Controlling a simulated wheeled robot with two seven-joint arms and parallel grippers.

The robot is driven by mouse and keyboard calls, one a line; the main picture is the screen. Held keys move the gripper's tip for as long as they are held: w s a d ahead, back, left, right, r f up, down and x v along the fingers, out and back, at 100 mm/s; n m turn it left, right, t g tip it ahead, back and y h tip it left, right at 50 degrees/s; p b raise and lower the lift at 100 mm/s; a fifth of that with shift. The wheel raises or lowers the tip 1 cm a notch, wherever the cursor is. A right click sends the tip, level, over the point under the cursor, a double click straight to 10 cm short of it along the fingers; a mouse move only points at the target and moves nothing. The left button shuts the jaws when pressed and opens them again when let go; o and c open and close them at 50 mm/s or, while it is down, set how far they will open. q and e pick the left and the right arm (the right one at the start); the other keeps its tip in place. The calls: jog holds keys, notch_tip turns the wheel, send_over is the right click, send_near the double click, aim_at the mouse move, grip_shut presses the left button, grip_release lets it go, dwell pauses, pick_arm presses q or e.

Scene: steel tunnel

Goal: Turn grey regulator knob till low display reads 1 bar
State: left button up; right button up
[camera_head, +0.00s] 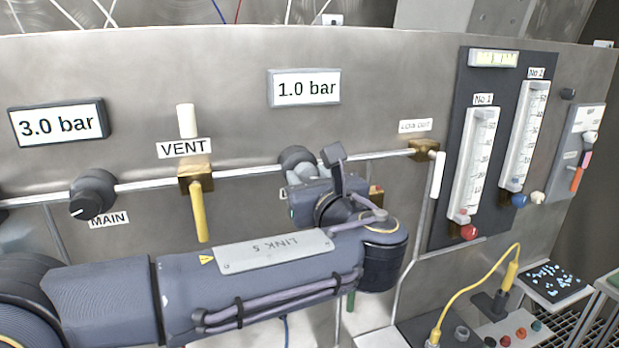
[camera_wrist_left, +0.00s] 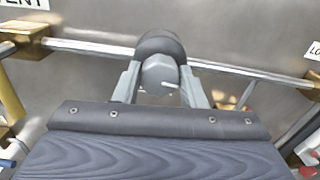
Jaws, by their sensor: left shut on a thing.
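The grey regulator knob (camera_wrist_left: 160,75) sits on the steel pipe, and my left gripper (camera_wrist_left: 162,88) is shut on it, one finger on each side, in the left wrist view. A pale pointer mark shows on the knob's face. My right gripper is in neither view.
The left display (camera_head: 58,122) reads 3.0 bar above the MAIN knob (camera_head: 93,194). A yellow VENT lever (camera_head: 199,210) hangs down left of the regulator. A brass outlet fitting (camera_head: 424,149) and a flowmeter panel (camera_head: 452,150) stand to the right.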

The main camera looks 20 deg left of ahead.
pick_arm(q)
jog(key=shift+r+m+p, duration=0.25)
jog(key=shift+m+p, duration=0.25)
jog(key=shift+p, duration=0.35)
jog(key=shift+f, duration=0.25)
jog(key=o, duration=1)
jog(key=b+v, duration=0.1)
jog(key=v, duration=0.7)
jog(key=shift+w+b, duration=0.1)
jog(key=shift+b, duration=0.2)
